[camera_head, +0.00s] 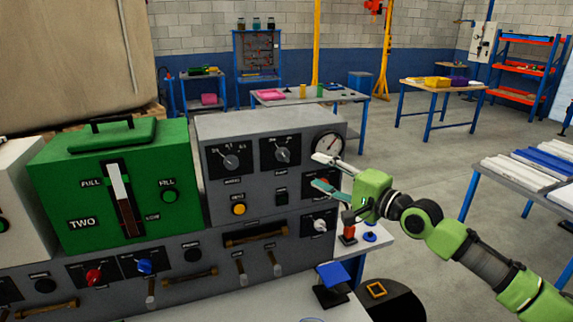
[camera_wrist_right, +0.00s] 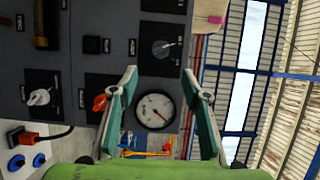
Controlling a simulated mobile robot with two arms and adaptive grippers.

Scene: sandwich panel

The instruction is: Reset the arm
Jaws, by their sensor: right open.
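My right gripper (camera_head: 322,173) is open and empty, at the right end of the grey control panel (camera_head: 300,204). Its green arm comes in from the right in the head view. In the right wrist view its two teal-padded fingers (camera_wrist_right: 165,95) are spread apart, with the round gauge (camera_wrist_right: 155,110) seen between them. An orange-red knob (camera_wrist_right: 99,103) shows beside the left finger there; I cannot tell whether they touch. In the head view the fingers partly cover the panel near the gauge (camera_head: 329,143). My left gripper is not in view.
A green box (camera_head: 75,190) marked TWO stands on the left of the panel. Knobs, levers and handles cover the panel front. A dark blue pad (camera_head: 333,274) on a black stand is below my right gripper. A table of boards (camera_head: 520,172) stands at right, with open floor behind.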

